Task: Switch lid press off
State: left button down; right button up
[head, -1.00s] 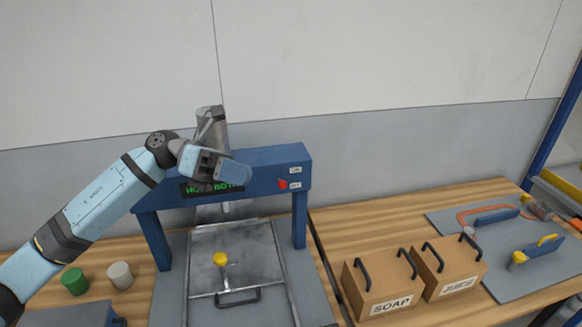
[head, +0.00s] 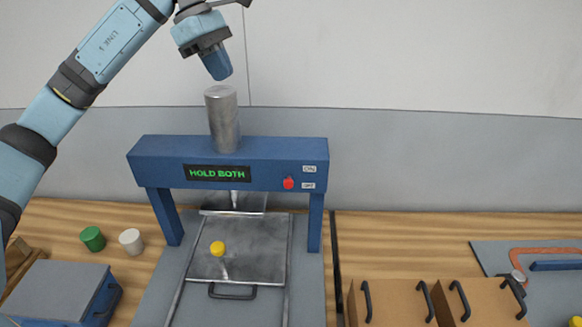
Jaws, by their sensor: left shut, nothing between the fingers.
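The lid press is a blue frame (head: 150,158) with a grey cylinder (head: 223,122) on top and a green-lettered display (head: 217,173) reading HOLD BOTH. At the right of its crossbeam is a red switch (head: 288,183), beside two small white labels, an upper one (head: 308,169) and a lower one (head: 308,185). The switch sits about level with the lower label; the lettering is too small to read surely. My left gripper (head: 218,68) is shut and empty, above the cylinder and up-left of the switch, touching neither. My right gripper is out of view.
A green cup (head: 92,238), a white cup (head: 131,241) and a blue box (head: 60,285) stand left. Cardboard boxes (head: 390,300) and a grey mat (head: 490,255) lie right.

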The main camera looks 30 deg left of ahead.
pick_arm(q)
jog(key=shift+s+a, duration=0.1)
jog(key=shift+a, duration=0.1)
jog(key=p, duration=0.3)
send_near(289, 180)
notch_tip(289, 180, down, 5)
jog(key=shift+w+d+f+p, duration=0.15)
jog(key=shift+d+f+p, duration=0.3)
jog(key=shift+f, duration=0.1)
jog(key=shift+w+d+f+p, duration=0.15)
jog(key=shift+d+f+p, duration=0.15)
jog(key=shift+d+f, duration=0.2)
